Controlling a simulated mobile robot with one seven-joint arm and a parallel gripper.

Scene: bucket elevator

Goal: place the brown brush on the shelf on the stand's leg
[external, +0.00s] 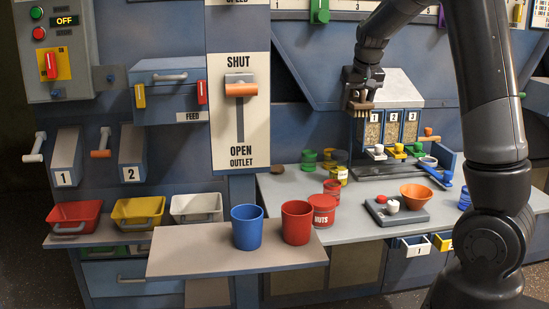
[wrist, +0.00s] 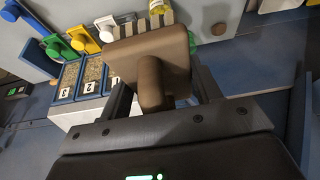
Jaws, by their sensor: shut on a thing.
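My gripper (external: 360,88) is shut on the brown brush (external: 362,105) by its handle. In the wrist view, the brush's brown block (wrist: 152,52) and its pale bristle tufts sit between and beyond the fingers of my gripper (wrist: 160,88). In the external view, the bristles point down. The brush is in front of the upper left of the stand (external: 402,92), which carries the numbered bins 1 to 3. It seems apart from the bins, but the exact gap cannot be told. I cannot clearly make out the shelf on the stand's leg; the brush and gripper may cover part of that area.
Several small cups, including a yellow one (external: 340,158) and a red nuts tin (external: 321,211), stand left of the stand. A scale (external: 397,211) and an orange bowl (external: 416,196) are in front. Coloured knobs (external: 399,151) stick out below the bins.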

